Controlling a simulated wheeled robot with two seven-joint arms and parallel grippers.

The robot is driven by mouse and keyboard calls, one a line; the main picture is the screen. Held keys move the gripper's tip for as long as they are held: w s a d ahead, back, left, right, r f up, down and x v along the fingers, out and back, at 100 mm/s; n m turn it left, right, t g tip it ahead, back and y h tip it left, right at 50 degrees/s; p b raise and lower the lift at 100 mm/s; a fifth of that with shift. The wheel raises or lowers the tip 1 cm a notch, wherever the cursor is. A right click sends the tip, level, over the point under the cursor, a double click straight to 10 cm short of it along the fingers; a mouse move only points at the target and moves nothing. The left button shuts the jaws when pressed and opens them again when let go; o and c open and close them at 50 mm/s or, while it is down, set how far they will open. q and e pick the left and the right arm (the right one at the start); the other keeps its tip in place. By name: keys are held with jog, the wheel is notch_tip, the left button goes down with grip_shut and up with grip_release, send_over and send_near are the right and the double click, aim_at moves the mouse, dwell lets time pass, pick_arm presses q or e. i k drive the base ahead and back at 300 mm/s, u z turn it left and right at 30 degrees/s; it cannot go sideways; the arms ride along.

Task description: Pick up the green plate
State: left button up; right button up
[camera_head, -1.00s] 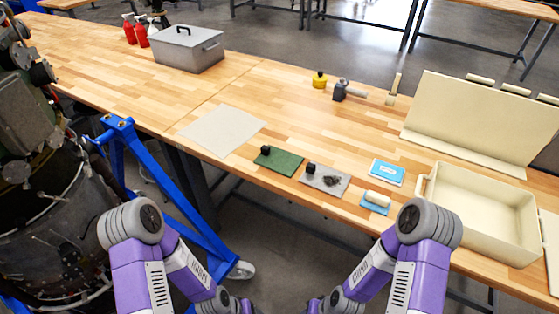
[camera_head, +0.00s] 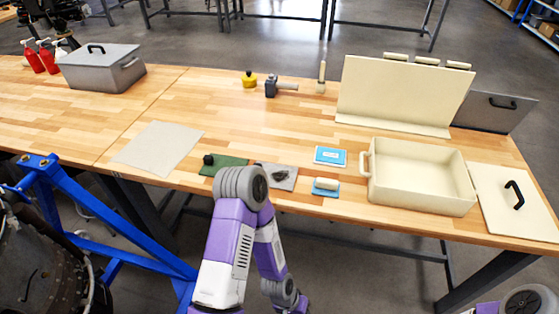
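The green plate (camera_head: 230,162) lies flat on the wooden workbench near its front edge, with a small black knob (camera_head: 208,159) on its left part. My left arm covers part of its front right side. My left arm's elbow is in front of the bench. The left gripper is not visible. Only a bit of my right arm shows at the bottom right corner, and its gripper is out of view.
A grey plate (camera_head: 289,182) lies right of the green one, with blue pads and an open cream box (camera_head: 423,206) further right. A light sheet (camera_head: 157,147) lies left. A blue stand (camera_head: 75,203) is at front left. The bench middle (camera_head: 220,110) is clear.

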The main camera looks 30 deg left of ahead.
aim_at(213, 162)
jog(key=z, duration=0.2)
jog(key=k, duration=0.8)
jog(key=u, duration=0.85)
jog(key=i, duration=0.25)
jog(key=u, duration=0.05)
